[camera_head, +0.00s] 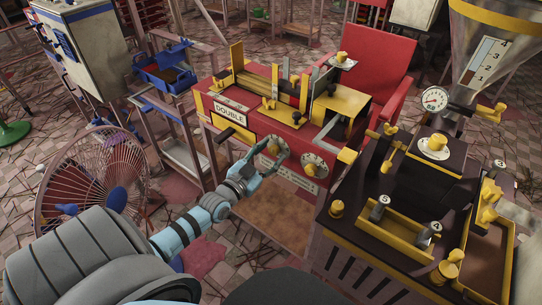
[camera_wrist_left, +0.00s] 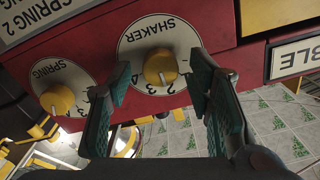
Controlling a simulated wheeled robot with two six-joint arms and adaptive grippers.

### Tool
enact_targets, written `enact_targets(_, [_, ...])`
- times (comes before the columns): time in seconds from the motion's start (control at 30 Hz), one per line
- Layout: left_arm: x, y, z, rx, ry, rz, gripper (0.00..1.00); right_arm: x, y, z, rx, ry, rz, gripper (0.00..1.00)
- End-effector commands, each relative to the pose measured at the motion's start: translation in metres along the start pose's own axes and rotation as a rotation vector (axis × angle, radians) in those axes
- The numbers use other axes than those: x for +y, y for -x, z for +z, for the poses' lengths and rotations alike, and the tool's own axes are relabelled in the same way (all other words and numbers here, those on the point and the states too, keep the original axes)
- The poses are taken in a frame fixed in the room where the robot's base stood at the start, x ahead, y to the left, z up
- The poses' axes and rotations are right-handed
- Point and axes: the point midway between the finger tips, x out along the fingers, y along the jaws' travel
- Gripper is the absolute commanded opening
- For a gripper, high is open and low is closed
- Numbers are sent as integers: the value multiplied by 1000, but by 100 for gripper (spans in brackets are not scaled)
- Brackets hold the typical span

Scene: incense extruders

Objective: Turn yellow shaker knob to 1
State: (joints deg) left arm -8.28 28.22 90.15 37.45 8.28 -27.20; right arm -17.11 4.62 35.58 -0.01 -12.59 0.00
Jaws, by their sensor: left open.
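The yellow shaker knob (camera_wrist_left: 160,67) sits in the middle of a white round dial marked SHAKER (camera_wrist_left: 150,33) on the red machine's front. The wrist view shows the dial upside down, with small numbers along its lower edge. I cannot clearly tell which number the knob points to. My left gripper (camera_head: 266,162) is open, with one finger on each side of the knob. In the wrist view gaps show between the fingers and the knob. In the head view the gripper partly covers this dial. My right gripper is not in view.
A second yellow knob (camera_wrist_left: 57,100) on a SPRING dial is beside it; it also shows in the head view (camera_head: 310,169). A DOUBLE sign (camera_head: 230,114) is left of the dials. A dark machine (camera_head: 345,225) stands at right, a fan (camera_head: 95,175) at left.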

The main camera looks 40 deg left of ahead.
Motion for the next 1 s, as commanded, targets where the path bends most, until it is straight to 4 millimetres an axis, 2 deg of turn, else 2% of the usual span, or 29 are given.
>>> enact_targets(0.1, [0,-7,0,0,0,0,47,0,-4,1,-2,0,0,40])
enact_targets(0.33, [0,-8,-1,0,0,1,47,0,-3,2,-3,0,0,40])
enact_targets(0.63, [0,-7,-1,-1,1,1,1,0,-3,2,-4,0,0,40])
enact_targets(1.0, [0,-7,-1,-1,56,1,0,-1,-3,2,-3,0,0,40])
